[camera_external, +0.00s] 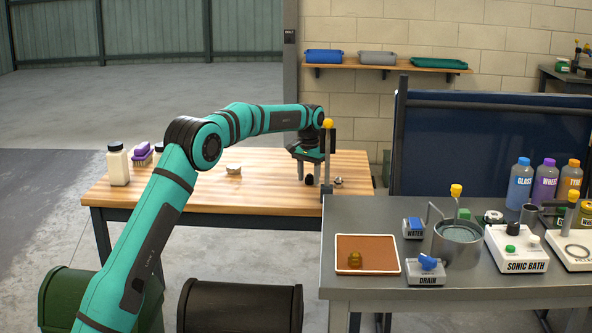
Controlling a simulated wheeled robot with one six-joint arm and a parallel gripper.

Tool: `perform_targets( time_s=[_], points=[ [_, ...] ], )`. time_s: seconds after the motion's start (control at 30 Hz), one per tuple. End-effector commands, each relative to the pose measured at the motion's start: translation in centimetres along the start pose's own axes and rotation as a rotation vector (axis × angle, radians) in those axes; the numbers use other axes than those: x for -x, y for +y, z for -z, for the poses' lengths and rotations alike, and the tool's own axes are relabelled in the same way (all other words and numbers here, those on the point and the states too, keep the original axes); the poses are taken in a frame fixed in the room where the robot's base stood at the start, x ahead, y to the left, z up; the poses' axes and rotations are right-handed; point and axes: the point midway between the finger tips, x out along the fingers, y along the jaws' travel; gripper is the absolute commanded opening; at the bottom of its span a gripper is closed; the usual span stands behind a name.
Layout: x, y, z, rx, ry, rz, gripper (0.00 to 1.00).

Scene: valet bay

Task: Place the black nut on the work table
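The wooden work table (262,203) stands behind the metal bench. My gripper (309,176) points down low over its right part. A small dark object, which looks like the black nut (309,181), shows at or just below the fingertips, close to the table top. I cannot tell whether the fingers grip it or stand apart from it, or whether it touches the table. A post with a yellow top partly covers the gripper's right side.
A small silvery part (337,181) lies right of the gripper. A pale lump (233,169), a white bottle (118,164) and a purple brush (142,154) are on the table. The metal bench (450,291) holds a brown tray (367,264), a basin (456,242) and a sonic bath (515,248).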

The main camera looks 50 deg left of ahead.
Motion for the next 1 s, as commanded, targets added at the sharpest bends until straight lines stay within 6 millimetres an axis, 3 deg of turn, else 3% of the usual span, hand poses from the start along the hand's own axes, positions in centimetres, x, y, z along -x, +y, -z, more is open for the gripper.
perform_targets(
  time_s=[0.27, 0.7, 1.0],
  points=[
    [1.0, 0.0, 0.1, 0.0, 0.003, 0.0, 0.47],
    [8.9, 0.0, 0.1, 0.0, 0.003, 0.0, 0.47],
    [12.0, 0.0, 0.0, 0.0, 0.0, 0.0, 0.47]
  ],
)
